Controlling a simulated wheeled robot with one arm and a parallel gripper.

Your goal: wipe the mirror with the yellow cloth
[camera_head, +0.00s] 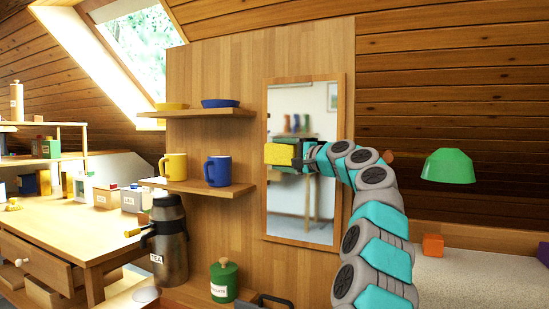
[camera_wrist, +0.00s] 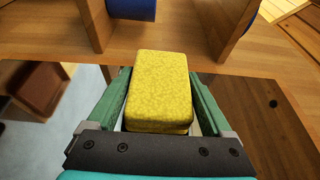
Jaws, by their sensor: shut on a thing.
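The mirror (camera_head: 290,205) hangs upright in a wooden frame on a wooden panel, and shows a reflected room with a table and several coloured things. My gripper (camera_head: 297,155) is in front of the mirror's middle, left of centre. It is shut on the yellow cloth (camera_head: 279,154), which looks like a thick block. In the wrist view the yellow cloth (camera_wrist: 160,90) sits between the two green fingers of my gripper (camera_wrist: 160,105). I cannot tell whether the cloth touches the glass.
Left of the mirror, two shelves (camera_head: 205,188) hold a yellow mug (camera_head: 174,166), a blue mug (camera_head: 217,171) and dishes. Below stand a tea flask (camera_head: 168,245) and a green canister (camera_head: 223,281). A wooden desk (camera_head: 60,225) is at left; a green lamp shade (camera_head: 448,166) is at right.

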